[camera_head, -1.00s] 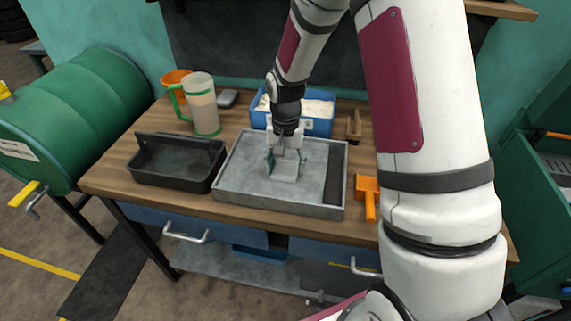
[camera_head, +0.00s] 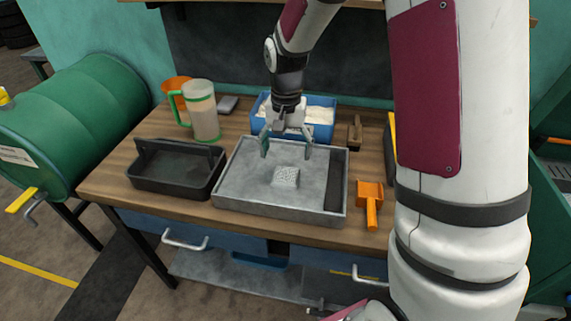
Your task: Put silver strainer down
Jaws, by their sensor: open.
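The silver strainer (camera_head: 286,177) is a small, light grey, speckled block-like piece. It lies in the middle of the grey metal tray (camera_head: 228,190) on the workbench. My gripper (camera_head: 286,152) is open and empty above the tray, behind and above the strainer. Its two fingers are spread wide and clear of the strainer. The strainer's top and front show plainly.
A black open tray (camera_head: 165,187) stands left of the metal tray. A blue bin (camera_head: 322,129) with white contents is behind it. A clear jug (camera_head: 203,115) with a green handle stands back left. An orange scoop (camera_head: 370,196) and a wooden-handled brush (camera_head: 354,133) lie to the right.

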